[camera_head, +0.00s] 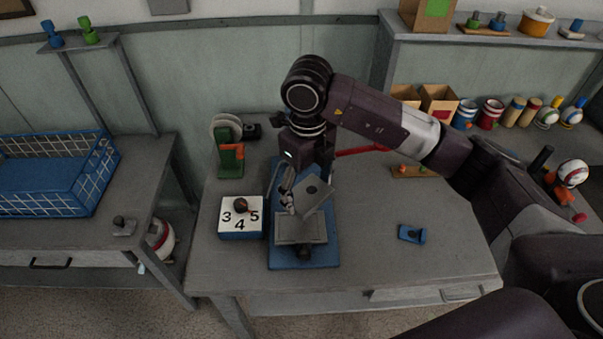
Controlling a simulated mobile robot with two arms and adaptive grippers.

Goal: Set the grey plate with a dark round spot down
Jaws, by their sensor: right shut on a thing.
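The grey plate with a dark round spot (316,194) is tilted above a blue press base (285,261) on the table. My right gripper (289,201) is shut on the plate at its left side. A second flat grey plate (300,231) lies on the press base, just below the held one. Whether the two plates touch cannot be told. My right arm covers the back part of the press. My left gripper is not in view.
A white and blue number block (240,228) with a dark ball on top stands left of the press. A green stand (229,160) is behind it. A small blue part (411,234) lies on the right. The table's front right (400,270) is clear. A blue basket (60,180) is far left.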

